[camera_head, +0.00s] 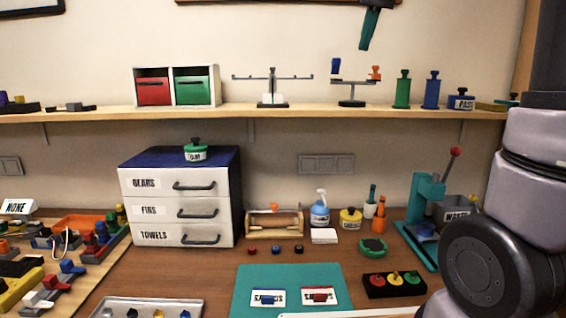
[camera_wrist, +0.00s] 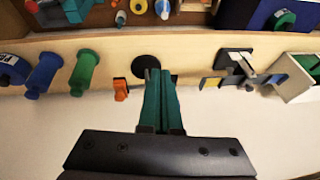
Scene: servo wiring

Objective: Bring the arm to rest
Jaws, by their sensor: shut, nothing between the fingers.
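My gripper (camera_head: 365,46) hangs at the top of the head view, above the shelf, with its teal fingers together and empty. The same gripper (camera_wrist: 160,72) shows in the wrist view, its fingers side by side with nothing between them. In the head view it is above the balance (camera_head: 352,90) that carries a blue block (camera_head: 336,67) and an orange block (camera_head: 376,73), and apart from it. In the wrist view my fingers cover part of this balance. My arm's large links fill the right edge of the head view.
The wooden shelf (camera_head: 230,115) holds a second balance (camera_head: 272,88), a red-and-green drawer box (camera_head: 178,85), and green (camera_head: 402,90) and blue (camera_head: 432,91) cylinders. Below stand a drawer cabinet (camera_head: 178,200) and a teal press (camera_head: 428,195). A teal mat (camera_head: 288,278) lies on the table.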

